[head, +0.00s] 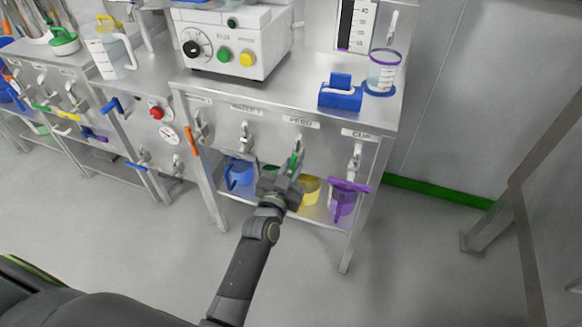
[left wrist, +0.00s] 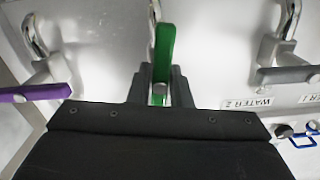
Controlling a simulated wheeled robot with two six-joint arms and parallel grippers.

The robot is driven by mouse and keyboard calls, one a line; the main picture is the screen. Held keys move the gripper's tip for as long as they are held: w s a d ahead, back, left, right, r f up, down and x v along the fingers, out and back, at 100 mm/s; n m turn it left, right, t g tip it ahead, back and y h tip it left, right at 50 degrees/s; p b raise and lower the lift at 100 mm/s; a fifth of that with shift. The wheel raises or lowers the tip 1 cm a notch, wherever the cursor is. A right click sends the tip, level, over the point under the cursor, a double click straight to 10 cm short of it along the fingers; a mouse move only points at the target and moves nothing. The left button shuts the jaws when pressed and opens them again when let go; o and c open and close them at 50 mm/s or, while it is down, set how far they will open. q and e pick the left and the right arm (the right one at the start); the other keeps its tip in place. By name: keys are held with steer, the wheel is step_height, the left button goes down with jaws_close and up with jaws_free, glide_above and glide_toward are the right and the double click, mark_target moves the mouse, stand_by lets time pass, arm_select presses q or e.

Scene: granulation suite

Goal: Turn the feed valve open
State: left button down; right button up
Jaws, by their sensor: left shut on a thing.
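The feed valve's green lever (head: 294,162) is under the FEED label (head: 300,122) on the bench's front panel. My left gripper (head: 283,184) is shut on this lever, and its jaws hide part of it. In the left wrist view the green lever (left wrist: 165,48) stands upright between the two fingers (left wrist: 160,88), roughly in line with the metal spout (left wrist: 154,12) behind it. My right gripper is not in view.
The purple cup-valve lever (head: 348,185) lies crosswise to the right. The grey WATER 2 lever (left wrist: 286,74) is also crosswise. Blue, yellow and purple jugs (head: 343,203) stand on the shelf below. An orange lever (head: 192,141) is at the left. Floor in front is clear.

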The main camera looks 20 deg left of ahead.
arm_select(q)
steer(key=shift+n, duration=1.1)
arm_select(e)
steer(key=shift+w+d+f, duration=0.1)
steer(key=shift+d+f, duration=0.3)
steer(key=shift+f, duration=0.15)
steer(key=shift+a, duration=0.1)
arm_select(q)
steer(key=c, duration=1.3)
jaws_free()
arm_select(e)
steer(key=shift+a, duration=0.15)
arm_select(q)
steer(key=shift+f, duration=0.1)
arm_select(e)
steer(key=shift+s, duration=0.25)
